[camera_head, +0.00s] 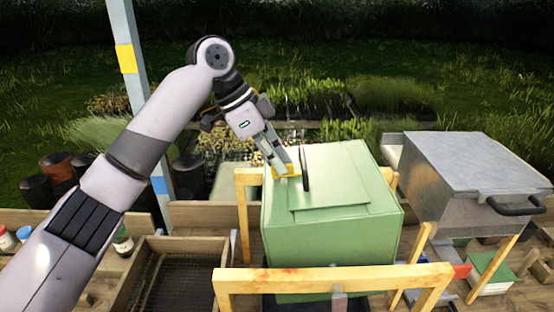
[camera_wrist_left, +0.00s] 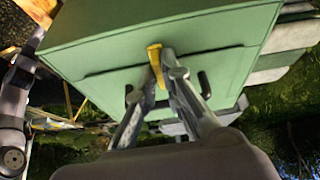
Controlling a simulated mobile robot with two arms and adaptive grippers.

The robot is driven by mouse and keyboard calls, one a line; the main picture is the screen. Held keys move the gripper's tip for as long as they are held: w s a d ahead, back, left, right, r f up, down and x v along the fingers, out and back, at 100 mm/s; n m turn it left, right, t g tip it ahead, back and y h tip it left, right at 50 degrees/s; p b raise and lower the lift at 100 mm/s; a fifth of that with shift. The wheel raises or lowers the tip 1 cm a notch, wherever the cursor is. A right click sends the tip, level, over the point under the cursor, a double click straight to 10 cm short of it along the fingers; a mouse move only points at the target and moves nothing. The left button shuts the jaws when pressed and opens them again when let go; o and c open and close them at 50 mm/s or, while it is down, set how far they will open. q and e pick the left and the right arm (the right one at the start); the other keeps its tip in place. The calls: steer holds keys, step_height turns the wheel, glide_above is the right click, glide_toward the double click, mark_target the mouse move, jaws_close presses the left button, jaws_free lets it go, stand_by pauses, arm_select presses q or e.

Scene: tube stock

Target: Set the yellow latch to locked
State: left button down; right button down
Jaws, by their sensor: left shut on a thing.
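The yellow latch (camera_head: 286,171) is a small piece on the top of the green box (camera_head: 350,230), near its far left part, beside a dark upright handle (camera_head: 304,170). My left gripper (camera_head: 284,166) reaches down to it from above and is shut on it. In the left wrist view the latch (camera_wrist_left: 155,62) shows between the two fingertips (camera_wrist_left: 162,58), against the green panel (camera_wrist_left: 215,57). The fingers hide part of the latch, and I cannot tell its setting. My right gripper is in neither view.
A wooden frame (camera_head: 330,278) surrounds the green box. A grey metal box with a dark handle (camera_head: 470,165) stands to the right. A wooden tray with mesh (camera_head: 172,285) and small jars (camera_head: 122,243) are at the left. A post (camera_head: 128,55) rises behind my left arm.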

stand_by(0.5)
arm_select(q)
steer(key=c, duration=1.7)
jaws_free()
steer(key=v, duration=1.2)
steer(key=shift+w+a, duration=0.1)
steer(key=shift+w, duration=0.05)
